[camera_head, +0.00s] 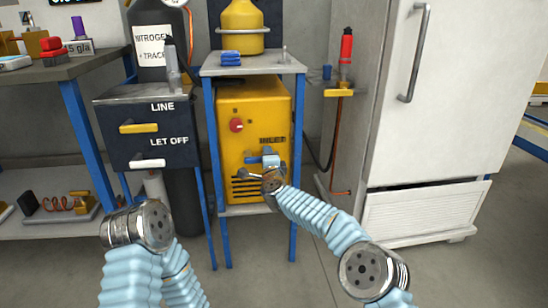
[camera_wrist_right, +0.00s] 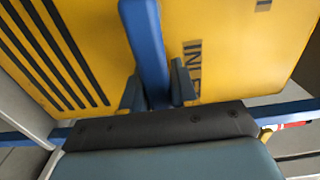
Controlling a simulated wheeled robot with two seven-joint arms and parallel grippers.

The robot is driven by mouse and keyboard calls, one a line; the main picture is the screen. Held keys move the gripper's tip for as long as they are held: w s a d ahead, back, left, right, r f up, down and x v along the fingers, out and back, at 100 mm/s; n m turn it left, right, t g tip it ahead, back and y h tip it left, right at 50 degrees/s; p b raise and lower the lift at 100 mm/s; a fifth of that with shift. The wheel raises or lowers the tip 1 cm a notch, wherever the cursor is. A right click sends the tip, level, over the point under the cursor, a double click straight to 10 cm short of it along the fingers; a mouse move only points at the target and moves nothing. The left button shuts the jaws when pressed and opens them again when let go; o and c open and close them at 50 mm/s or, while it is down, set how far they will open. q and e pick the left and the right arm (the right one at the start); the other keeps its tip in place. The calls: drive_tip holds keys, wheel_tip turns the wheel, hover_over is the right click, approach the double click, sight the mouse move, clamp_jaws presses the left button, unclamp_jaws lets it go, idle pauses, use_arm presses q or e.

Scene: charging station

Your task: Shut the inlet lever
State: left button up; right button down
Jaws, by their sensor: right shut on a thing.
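The blue inlet lever (camera_head: 252,160) is on the front of the yellow machine (camera_head: 228,103), below a small dark label. It lies roughly level in the head view, partly hidden by my right gripper (camera_head: 270,162). In the right wrist view the lever (camera_wrist_right: 143,35) is a long blue bar, with the letters "INLE" (camera_wrist_right: 192,70) on the yellow panel beside it. The fingers of my right gripper (camera_wrist_right: 155,88) are shut on the bar, one on each side. My left arm shows at the lower left of the head view, but its gripper does not.
A red knob (camera_head: 236,125) is above the lever. The machine stands in a blue-legged stand (camera_head: 222,200). A dark drawer unit (camera_head: 150,130) is to the left, and a white fridge (camera_head: 440,90) to the right. The grey floor in front is clear.

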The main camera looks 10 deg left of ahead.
drive_tip(key=shift+f, duration=0.15)
idle(0.3)
drive_tip(key=c, duration=1)
unclamp_jaws()
drive_tip(key=shift+o, duration=0.2)
drive_tip(key=b+v, duration=0.1)
drive_tip(key=v, duration=1.2)
drive_tip(key=shift+s, duration=0.35)
drive_tip(key=shift+d, duration=0.15)
